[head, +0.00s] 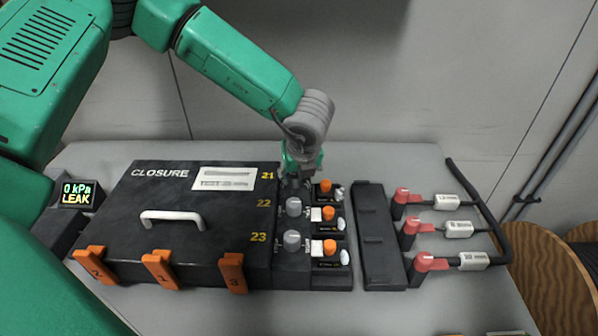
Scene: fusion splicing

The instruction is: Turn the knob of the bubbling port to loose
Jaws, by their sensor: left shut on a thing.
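The black closure box (140,200) lies on the table with yellow row numbers 21, 22 and 23 along its right edge. Beside them is a strip of ports with grey knobs at row 22 (294,207) and row 23 (292,240). My left gripper (297,180) points down at row 21 and is shut on that row's knob, which its fingers hide. White blobs show at the right ends of the port rows, such as by row 23 (345,256); I cannot tell which port bubbles. My right gripper is out of view.
Orange-topped parts (330,247) stand close right of the knobs. A black block (377,235) and red-handled valves (430,262) with a black pipe are further right. A display (77,194) reads 0 kPa LEAK. Orange latches (160,269) line the box front.

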